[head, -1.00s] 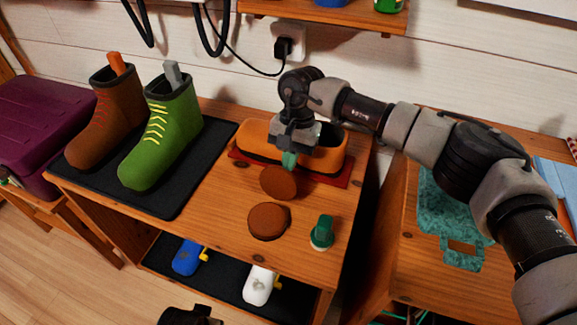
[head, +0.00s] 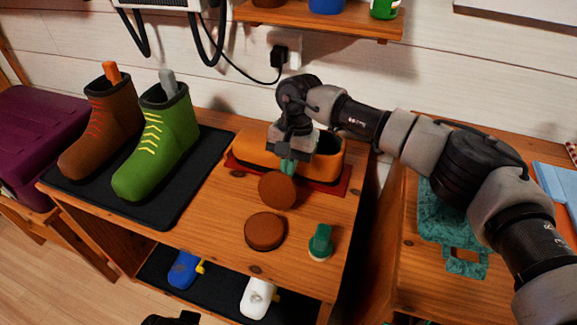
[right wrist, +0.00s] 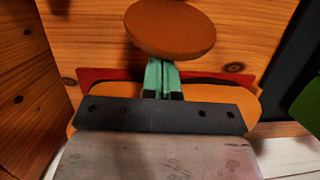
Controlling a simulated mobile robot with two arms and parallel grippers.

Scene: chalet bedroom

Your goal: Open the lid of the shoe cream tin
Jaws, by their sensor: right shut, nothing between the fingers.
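The shoe cream tin is a round brown tin on the wooden bench top, its base (head: 265,230) nearest the front. A second brown disc, the lid (head: 277,190), shows just behind the base, apparently tilted up. Whether they touch is unclear. My right gripper (head: 288,167) is behind the lid, with its teal fingers shut and empty. In the right wrist view the lid (right wrist: 170,28) lies just beyond the fingertips (right wrist: 158,68), and no separate base can be made out. A dark part at the bottom edge of the head view may be my left gripper (head: 172,319); its jaws cannot be made out.
A green-topped object (head: 320,242) is right of the tin. Brown and green boots (head: 155,145) stand on a black mat at left. Bare wood lies left of the tin.

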